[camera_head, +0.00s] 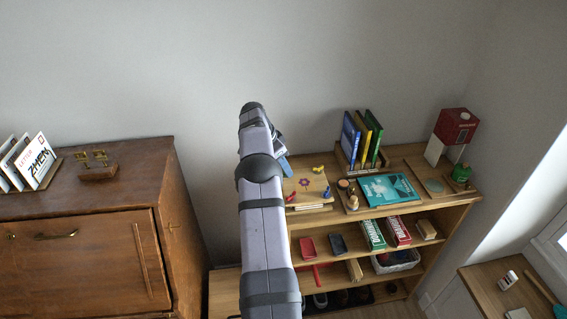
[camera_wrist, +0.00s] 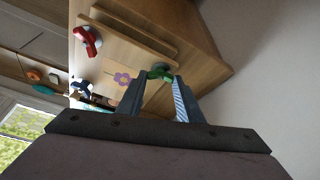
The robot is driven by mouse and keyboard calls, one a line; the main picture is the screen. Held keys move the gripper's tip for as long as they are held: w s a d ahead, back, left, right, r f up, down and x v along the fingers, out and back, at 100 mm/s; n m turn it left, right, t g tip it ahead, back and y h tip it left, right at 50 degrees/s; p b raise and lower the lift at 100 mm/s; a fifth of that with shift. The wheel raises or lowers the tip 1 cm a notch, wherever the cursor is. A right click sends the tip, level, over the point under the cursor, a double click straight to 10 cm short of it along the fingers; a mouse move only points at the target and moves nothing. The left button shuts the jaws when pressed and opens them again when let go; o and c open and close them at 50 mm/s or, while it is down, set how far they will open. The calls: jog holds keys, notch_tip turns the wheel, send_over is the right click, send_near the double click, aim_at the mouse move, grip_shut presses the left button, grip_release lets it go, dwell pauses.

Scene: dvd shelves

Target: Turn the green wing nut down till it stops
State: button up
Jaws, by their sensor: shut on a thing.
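The green wing nut (camera_wrist: 160,72) shows in the wrist view between the fingertips of my gripper (camera_wrist: 158,84), which is shut on it. The nut sits at the wooden press board (camera_wrist: 132,52), which has a purple flower (camera_wrist: 122,79) on it. A red wing nut (camera_wrist: 86,38) and a blue wing nut (camera_wrist: 82,89) are at other corners. In the head view the board (camera_head: 310,183) lies on the shelf top with red, blue and yellow nuts showing. My arm hides the green nut there. How far down it sits cannot be told.
Right of the board in the head view stand a small wooden figure (camera_head: 353,201), a teal book (camera_head: 389,189) and upright books (camera_head: 361,138). A red-and-white box (camera_head: 453,131) stands farther right. A wall rises behind. A brown cabinet (camera_head: 100,225) is to the left.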

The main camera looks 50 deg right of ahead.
jog(key=shift+w+m+g+p, duration=0.1)
jog(key=shift+m+g+p, duration=0.2)
jog(key=shift+m+p, duration=0.7)
jog(key=o, duration=1.1)
jog(key=shift+w+a+r+b, duration=0.15)
jog(key=shift+r+b, duration=0.2)
jog(key=shift+r, duration=0.15)
jog(key=shift+v, duration=3.15)
